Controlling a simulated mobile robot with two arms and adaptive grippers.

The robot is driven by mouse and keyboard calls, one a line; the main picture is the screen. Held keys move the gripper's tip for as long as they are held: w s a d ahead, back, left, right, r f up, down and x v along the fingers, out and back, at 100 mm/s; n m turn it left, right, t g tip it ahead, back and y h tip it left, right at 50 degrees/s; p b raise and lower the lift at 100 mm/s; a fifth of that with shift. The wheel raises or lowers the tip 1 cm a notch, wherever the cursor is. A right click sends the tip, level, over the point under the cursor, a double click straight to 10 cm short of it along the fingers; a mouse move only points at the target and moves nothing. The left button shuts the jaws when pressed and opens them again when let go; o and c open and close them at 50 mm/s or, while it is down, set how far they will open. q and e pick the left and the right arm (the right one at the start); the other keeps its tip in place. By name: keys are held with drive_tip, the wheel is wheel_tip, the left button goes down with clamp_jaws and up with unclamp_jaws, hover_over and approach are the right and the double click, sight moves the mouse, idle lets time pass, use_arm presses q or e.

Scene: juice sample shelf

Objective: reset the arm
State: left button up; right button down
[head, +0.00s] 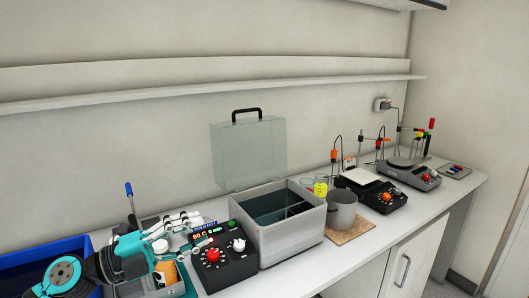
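My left arm comes in from the lower left. Its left gripper (204,231) is over the counter beside the black control box (226,264). Its pale fingers are spread apart with nothing visible between them. The fingertips overlap the box's left top edge in the head view, and I cannot tell whether they touch it. An orange-and-white container (167,272) stands partly hidden below the gripper. My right gripper is not in view.
A grey water bath (290,245) has its clear lid (248,152) raised. A grey pot (341,211) stands on a wooden board (352,231). A blue bin (40,254) is at left. An empty wall shelf (220,88) runs above.

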use_arm(q)
drive_tip(key=s+a+f+n+t+y, duration=0.3)
drive_tip(key=a+f+n+y, duration=0.2)
drive_tip(key=f+n+y, duration=0.55)
drive_tip(key=s+a+f+n+t+y, duration=0.25)
drive_tip(key=a+f+n+y, duration=0.4)
drive_tip(key=f+n, duration=0.65)
drive_tip(key=s+d+f+n+g, duration=0.2)
drive_tip(key=s+f+g, duration=0.35)
drive_tip(key=s, duration=0.55)
drive_tip(key=s+d+f+n+g, duration=0.1)
drive_tip(key=s+d+f+g, duration=0.2)
drive_tip(key=s+f+g, duration=0.55)
drive_tip(key=s+f+t, duration=0.1)
drive_tip(key=s+f, duration=0.1)
drive_tip(key=f, duration=1)
drive_tip(key=s+f+t, duration=0.1)
drive_tip(key=s+f, duration=0.1)
drive_tip(key=f, duration=1.1)
drive_tip(key=s+a+f, duration=0.1)
drive_tip(key=s+f, duration=0.6)
drive_tip(key=s, duration=0.1)
drive_tip(key=s+a+f+g, duration=0.1)
drive_tip(key=s+a+f, duration=0.1)
drive_tip(key=s+f, duration=0.6)
drive_tip(key=shift+a, duration=0.25)
